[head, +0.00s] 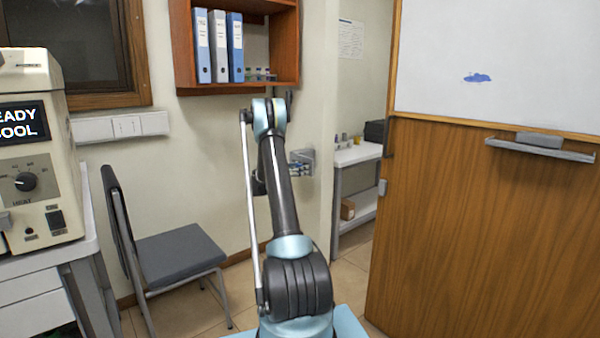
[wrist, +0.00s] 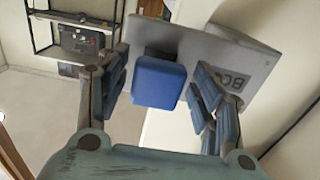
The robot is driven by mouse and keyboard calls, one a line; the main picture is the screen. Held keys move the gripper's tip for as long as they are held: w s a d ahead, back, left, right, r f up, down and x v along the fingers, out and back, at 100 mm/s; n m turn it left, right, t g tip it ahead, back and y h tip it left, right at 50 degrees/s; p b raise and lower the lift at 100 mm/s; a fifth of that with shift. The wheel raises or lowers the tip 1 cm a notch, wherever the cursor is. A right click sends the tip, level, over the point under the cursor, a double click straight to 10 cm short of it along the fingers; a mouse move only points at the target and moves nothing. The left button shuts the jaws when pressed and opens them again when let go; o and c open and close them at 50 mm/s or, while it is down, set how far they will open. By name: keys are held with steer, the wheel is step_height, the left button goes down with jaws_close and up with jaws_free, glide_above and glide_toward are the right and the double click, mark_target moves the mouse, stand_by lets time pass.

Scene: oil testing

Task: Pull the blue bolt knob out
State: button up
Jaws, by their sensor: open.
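In the wrist view the blue bolt knob (wrist: 158,82) is a rounded block standing out from a grey metal plate (wrist: 192,50). The plate has a partly covered dark label (wrist: 232,82). My gripper (wrist: 163,76) is open, with one finger on each side of the knob. A gap shows between the knob and each finger, and I see no contact. In the head view my own arm hides most of the gripper. A small grey and blue shape (head: 302,160) shows beside the arm near the wall; I cannot tell which part of it is the knob.
A wooden door (head: 470,220) with a whiteboard stands at the right. A wall shelf (head: 187,50) with binders hangs above the arm. A grey chair (head: 180,253) and a beige machine (head: 35,150) are at the left. A white table (head: 357,154) stands beyond the doorway.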

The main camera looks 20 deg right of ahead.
steer(key=shift+c, duration=0.6)
jaws_close()
steer(key=shift+v, duration=1.5)
steer(key=shift+w+a, duration=0.1)
steer(key=shift+w, duration=0.1)
steer(key=shift+c, duration=0.4)
jaws_free()
steer(key=shift+o, duration=1)
steer(key=shift+s, duration=0.1)
